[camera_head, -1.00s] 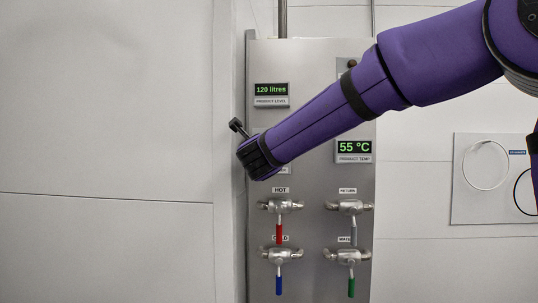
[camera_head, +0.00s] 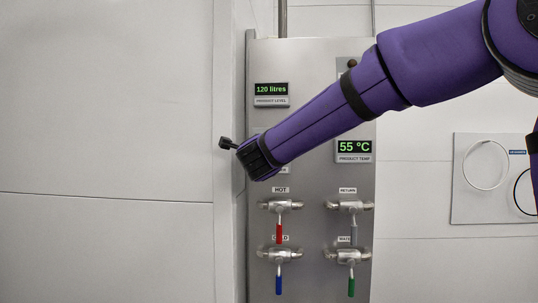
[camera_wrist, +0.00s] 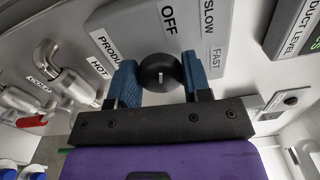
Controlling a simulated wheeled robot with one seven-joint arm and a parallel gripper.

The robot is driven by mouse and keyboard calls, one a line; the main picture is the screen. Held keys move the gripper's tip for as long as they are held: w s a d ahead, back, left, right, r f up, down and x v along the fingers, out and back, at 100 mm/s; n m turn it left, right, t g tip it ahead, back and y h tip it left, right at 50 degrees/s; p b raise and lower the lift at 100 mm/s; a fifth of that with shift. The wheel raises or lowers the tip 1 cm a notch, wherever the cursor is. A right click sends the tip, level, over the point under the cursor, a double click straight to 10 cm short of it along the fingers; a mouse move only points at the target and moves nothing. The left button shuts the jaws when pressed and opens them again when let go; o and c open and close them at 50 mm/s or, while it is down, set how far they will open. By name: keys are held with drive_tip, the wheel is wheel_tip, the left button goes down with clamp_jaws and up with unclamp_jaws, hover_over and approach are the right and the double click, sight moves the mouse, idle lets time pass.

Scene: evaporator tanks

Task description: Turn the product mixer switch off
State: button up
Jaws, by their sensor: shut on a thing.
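The product mixer switch is a round black knob (camera_wrist: 160,78) on the steel panel, seen in the wrist view. Labels OFF, SLOW and FAST sit around it, beside a partly hidden plate starting "PRODU". A small white mark shows on the knob; I cannot tell which label it points at. My gripper (camera_wrist: 160,72) has its two blue fingers shut on the knob, one on each side. In the head view my purple arm and dark wrist cover the knob and the fingers.
Below on the panel (camera_head: 312,225) are valves with a red handle (camera_head: 279,234), a blue handle (camera_head: 279,285) and a green handle (camera_head: 351,286). Displays read 120 litres (camera_head: 271,90) and 55 °C (camera_head: 355,148). A pale wall (camera_head: 110,120) stands close at left.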

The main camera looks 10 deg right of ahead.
drive_tip(key=shift+f+n, duration=0.1)
drive_tip(key=shift+n, duration=1.5)
drive_tip(key=o, duration=0.9)
drive_tip(key=shift+s, duration=0.1)
drive_tip(key=v, duration=1)
drive_tip(key=shift+s+a, duration=0.15)
drive_tip(key=shift+s, duration=0.15)
drive_tip(key=shift+n, duration=0.4)
